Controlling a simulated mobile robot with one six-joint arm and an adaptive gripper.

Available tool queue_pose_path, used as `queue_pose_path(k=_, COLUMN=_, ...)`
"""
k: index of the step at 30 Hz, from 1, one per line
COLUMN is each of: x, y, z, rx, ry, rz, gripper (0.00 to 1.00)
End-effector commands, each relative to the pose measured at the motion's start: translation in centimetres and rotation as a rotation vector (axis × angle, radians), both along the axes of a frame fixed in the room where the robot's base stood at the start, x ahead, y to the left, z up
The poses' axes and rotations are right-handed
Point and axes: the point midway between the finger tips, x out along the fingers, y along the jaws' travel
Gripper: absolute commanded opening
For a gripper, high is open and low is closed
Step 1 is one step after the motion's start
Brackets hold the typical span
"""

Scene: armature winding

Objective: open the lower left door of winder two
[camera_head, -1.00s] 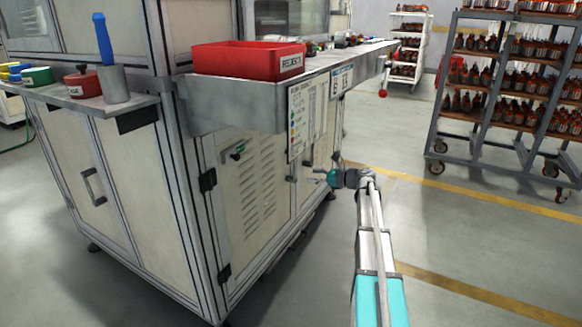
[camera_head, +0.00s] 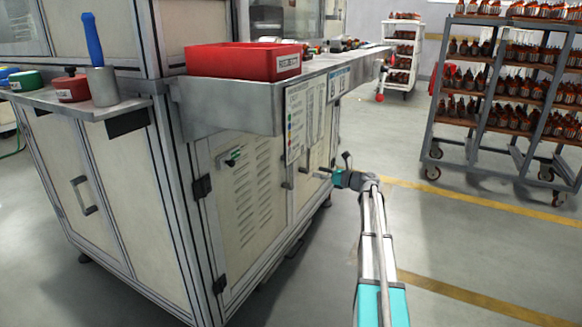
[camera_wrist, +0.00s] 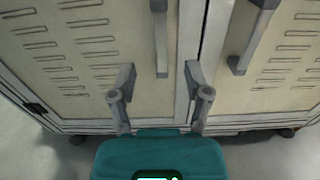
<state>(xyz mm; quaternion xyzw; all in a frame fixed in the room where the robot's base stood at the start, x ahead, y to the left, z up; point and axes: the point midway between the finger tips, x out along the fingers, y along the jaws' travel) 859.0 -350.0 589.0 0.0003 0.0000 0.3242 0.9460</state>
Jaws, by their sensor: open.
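The winder's lower left door (camera_head: 240,200) is a cream vented panel, shut in its frame, with black hinges on its left edge. In the wrist view the left door (camera_wrist: 90,60) has a grey vertical bar handle (camera_wrist: 160,45) near the central seam. My gripper (camera_wrist: 160,74) is open, with one finger on each side of the line of that handle. The handle's lower end shows between the fingertips; I cannot tell whether they touch it. My gripper (camera_head: 324,173) also shows in the head view, beside the door front.
The right door (camera_wrist: 285,60) has its own handle (camera_wrist: 245,45), close to my right finger. A metal shelf with a red bin (camera_head: 240,62) juts out above the doors. A rack of parts (camera_head: 500,100) stands at right; open floor lies between.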

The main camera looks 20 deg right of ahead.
Motion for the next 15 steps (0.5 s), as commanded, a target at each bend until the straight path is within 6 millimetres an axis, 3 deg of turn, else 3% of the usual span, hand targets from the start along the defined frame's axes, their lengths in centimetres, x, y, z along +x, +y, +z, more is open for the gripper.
queue_pose_path(k=15, x=6.0, y=4.7, z=0.0, rx=0.0, ry=0.0, rz=0.003, gripper=0.63)
